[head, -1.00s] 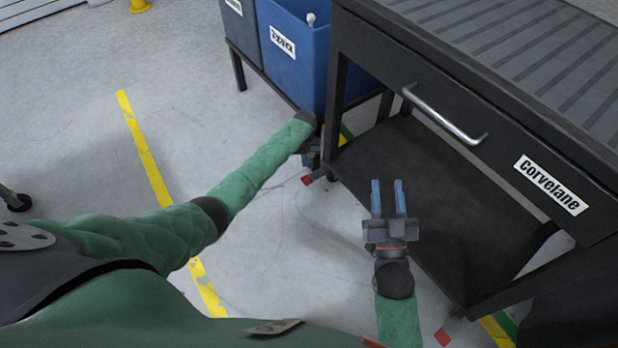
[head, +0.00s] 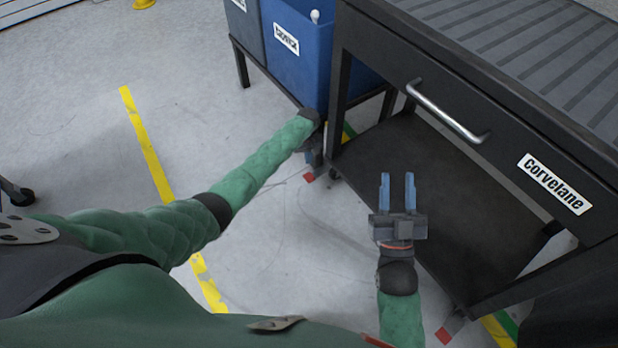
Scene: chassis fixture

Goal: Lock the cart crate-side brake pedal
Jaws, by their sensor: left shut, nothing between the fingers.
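The black cart (head: 432,195) marked "Corvelane" stands at the right. Its crate-side red brake pedal (head: 309,177) shows near the floor by the cart's far left corner, below the blue crate. My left gripper (head: 314,164) is shut and empty, pointing down just above and beside this pedal. It is partly hidden by my own wrist, and I cannot tell whether it touches the pedal. A second red pedal (head: 446,335) shows at the cart's near corner. My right gripper (head: 398,188) is open and empty, its two blue fingers in front of the lower shelf.
Blue (head: 300,60) and grey (head: 244,30) crates sit on a dark stand (head: 241,66) behind my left gripper. The cart has a drawer with a metal handle (head: 447,113). A yellow floor line (head: 147,150) runs at left over clear floor.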

